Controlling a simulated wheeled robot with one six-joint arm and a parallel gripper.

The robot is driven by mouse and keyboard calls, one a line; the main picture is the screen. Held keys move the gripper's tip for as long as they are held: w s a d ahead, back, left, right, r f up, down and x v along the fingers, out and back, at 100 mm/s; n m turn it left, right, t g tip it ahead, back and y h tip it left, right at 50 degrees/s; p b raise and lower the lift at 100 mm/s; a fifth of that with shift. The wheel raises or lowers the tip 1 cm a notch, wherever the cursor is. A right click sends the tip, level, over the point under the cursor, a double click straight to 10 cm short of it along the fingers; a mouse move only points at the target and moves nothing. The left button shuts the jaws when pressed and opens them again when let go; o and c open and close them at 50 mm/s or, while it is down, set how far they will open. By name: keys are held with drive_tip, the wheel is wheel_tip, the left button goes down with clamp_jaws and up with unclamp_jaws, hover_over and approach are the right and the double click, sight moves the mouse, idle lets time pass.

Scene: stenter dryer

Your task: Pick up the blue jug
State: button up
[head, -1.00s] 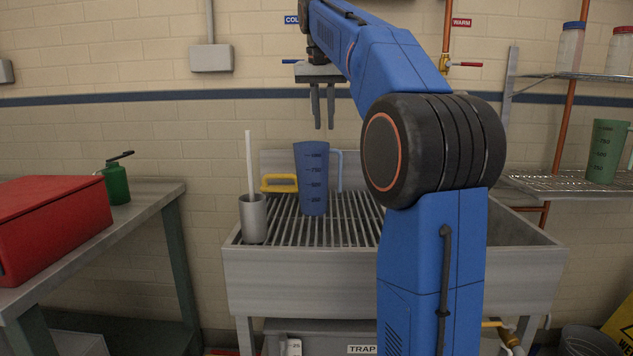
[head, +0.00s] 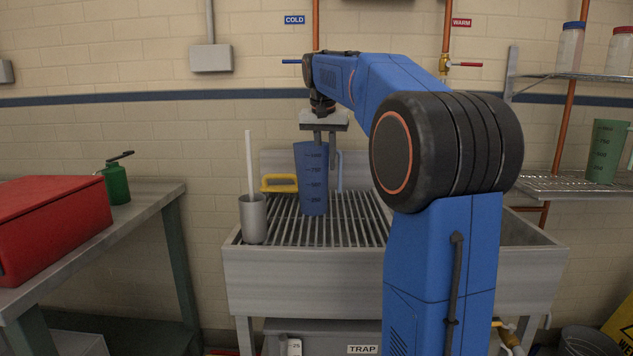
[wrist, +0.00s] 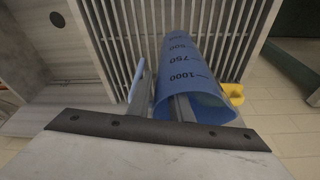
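The blue jug (head: 313,185) stands upright on the slatted rack of the sink, its light blue handle (head: 340,171) to the right. Dark volume marks face the head camera. My gripper (head: 326,148) points straight down over the right side of the jug's mouth. Its fingers are apart. In the wrist view one finger shows inside the mouth of the jug (wrist: 188,75), and the other is outside the wall, near the handle (wrist: 137,82). The wall lies between them; contact cannot be told.
A grey cup (head: 253,220) with a white rod stands left of the jug. A yellow-handled object (head: 279,183) lies behind. A table with a red box (head: 50,225) is at left. A shelf with a green jug (head: 606,150) is at right.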

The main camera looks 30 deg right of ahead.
sight(327, 172)
drive_tip(key=shift+x, duration=2.25)
clamp_jaws()
